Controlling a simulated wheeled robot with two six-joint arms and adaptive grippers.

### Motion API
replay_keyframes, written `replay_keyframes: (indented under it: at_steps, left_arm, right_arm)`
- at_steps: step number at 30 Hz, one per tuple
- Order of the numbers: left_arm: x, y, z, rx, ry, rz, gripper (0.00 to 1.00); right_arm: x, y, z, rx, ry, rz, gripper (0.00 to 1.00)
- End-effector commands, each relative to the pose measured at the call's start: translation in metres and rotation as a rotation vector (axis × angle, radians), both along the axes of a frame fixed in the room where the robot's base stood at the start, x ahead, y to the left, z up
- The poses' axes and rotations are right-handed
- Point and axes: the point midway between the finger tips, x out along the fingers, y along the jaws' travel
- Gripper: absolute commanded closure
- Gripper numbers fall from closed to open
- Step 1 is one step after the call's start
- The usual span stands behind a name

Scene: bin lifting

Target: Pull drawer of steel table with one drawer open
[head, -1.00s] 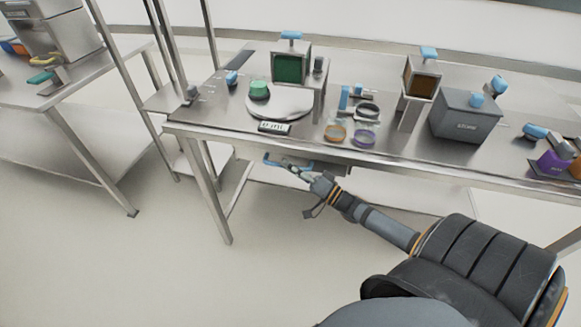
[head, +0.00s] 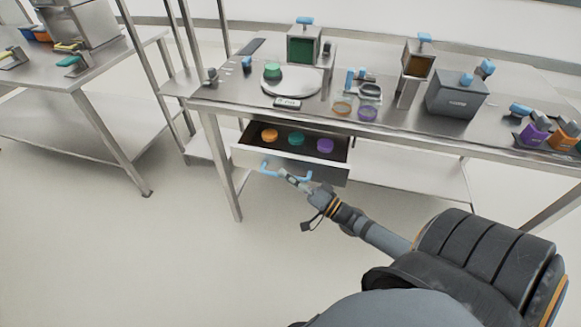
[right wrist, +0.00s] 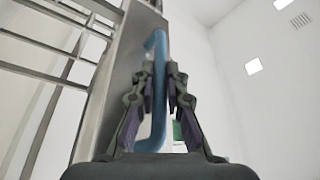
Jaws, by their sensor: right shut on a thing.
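The steel table (head: 400,138) stands across the head view. Its drawer (head: 250,157) is pulled out under the tabletop, and an orange, a teal and a purple round piece (head: 325,146) lie inside. A blue bar handle (head: 268,171) is on the drawer front. My right gripper (head: 290,180) is shut on this handle. In the right wrist view the blue handle (right wrist: 157,60) stands between the two fingers of the gripper (right wrist: 158,85), in front of the grey drawer front (right wrist: 130,50). My left gripper is not in view.
On the tabletop are a white round plate (head: 290,82), a grey box (head: 457,98), a green-fronted box (head: 303,50) and several small items. Another steel table (head: 95,75) stands at the left. The floor in front of the drawer is clear.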

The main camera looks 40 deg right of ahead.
Motion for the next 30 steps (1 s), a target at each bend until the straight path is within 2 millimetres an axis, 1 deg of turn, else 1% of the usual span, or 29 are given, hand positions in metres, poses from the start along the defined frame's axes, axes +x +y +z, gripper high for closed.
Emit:
replay_keyframes:
  at_steps: [1,6,9,12,18,28,29,30]
  left_arm:
    - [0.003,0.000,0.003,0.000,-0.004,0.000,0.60]
    - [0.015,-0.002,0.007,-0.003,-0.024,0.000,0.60]
    - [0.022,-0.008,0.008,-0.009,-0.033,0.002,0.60]
    - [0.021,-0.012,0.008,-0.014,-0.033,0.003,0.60]
    - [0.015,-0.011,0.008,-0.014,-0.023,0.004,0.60]
    - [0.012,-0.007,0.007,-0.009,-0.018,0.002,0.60]
    - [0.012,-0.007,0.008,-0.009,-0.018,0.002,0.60]
    - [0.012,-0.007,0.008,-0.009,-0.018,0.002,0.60]
  right_arm:
    - [-0.006,0.007,0.002,0.003,0.000,0.000,1.00]
    - [-0.024,0.028,0.002,0.005,-0.001,0.000,1.00]
    - [-0.032,0.037,0.001,0.004,-0.001,0.000,1.00]
    - [-0.037,0.044,0.001,0.002,-0.002,0.000,1.00]
    - [-0.042,0.049,0.001,0.001,-0.002,0.000,1.00]
    - [-0.042,0.050,0.001,0.000,-0.002,0.001,1.00]
    - [-0.042,0.050,0.000,0.000,-0.002,0.001,0.85]
    - [-0.042,0.050,0.000,0.000,-0.002,0.001,0.79]
